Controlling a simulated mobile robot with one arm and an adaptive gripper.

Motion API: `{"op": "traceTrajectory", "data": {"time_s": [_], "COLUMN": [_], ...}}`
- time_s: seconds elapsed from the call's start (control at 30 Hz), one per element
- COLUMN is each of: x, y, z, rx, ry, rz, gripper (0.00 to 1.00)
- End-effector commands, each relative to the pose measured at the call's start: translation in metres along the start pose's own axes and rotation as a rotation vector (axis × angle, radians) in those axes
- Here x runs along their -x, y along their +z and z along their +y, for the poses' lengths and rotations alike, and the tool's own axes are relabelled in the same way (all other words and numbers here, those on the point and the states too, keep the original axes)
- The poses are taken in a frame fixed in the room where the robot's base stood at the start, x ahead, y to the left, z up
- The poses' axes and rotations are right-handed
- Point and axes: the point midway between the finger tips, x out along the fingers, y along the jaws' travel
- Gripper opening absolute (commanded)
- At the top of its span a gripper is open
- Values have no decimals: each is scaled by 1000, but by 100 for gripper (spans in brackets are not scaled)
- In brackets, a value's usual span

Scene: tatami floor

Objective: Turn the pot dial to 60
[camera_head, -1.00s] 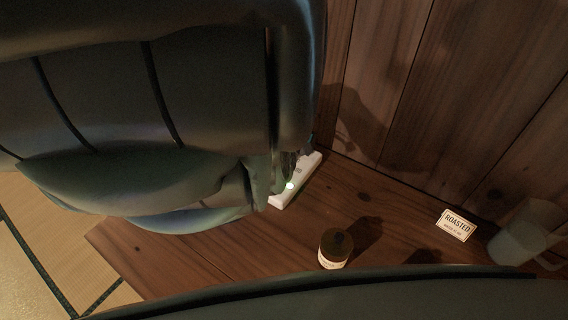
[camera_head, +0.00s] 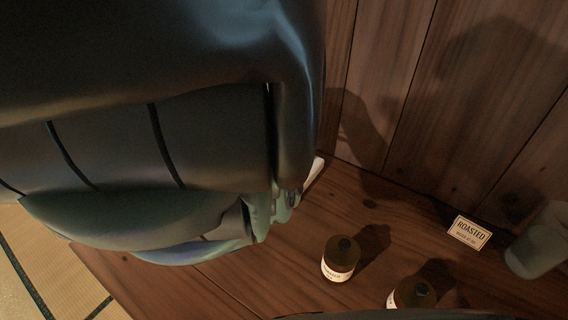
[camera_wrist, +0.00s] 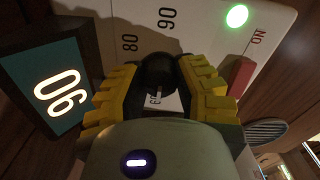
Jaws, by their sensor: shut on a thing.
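The white dial panel (camera_wrist: 215,40) lies flat in the wrist view, with printed numbers 80 and 90, a lit green lamp (camera_wrist: 237,16) and a red part (camera_wrist: 238,74) by red "ON" lettering. A black round dial knob (camera_wrist: 157,66) sits between the yellow-padded fingers of my gripper (camera_wrist: 160,84), which is shut on it. A number below the knob is partly hidden, and the pointer's exact setting cannot be told. A dark block with a lit teal face (camera_wrist: 60,90) shows a turned two-digit number. In the head view my gripper (camera_head: 277,208) covers most of the panel (camera_head: 313,172).
A plank wall (camera_head: 430,90) rises behind. Tatami (camera_head: 40,260) shows at lower left.

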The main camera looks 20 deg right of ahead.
Motion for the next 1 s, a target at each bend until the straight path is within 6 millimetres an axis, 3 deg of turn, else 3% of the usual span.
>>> {"op": "traceTrajectory", "data": {"time_s": [0.27,0.3,0.6,1.0], "x": [0,0,0,0], "y": [-1,-1,0,0], "z": [0,0,0,0], "rx": [4,4,2,-1], "ry": [-1,-1,0,0], "rz": [2,2,1,0], "gripper": [0,34,64,64]}}
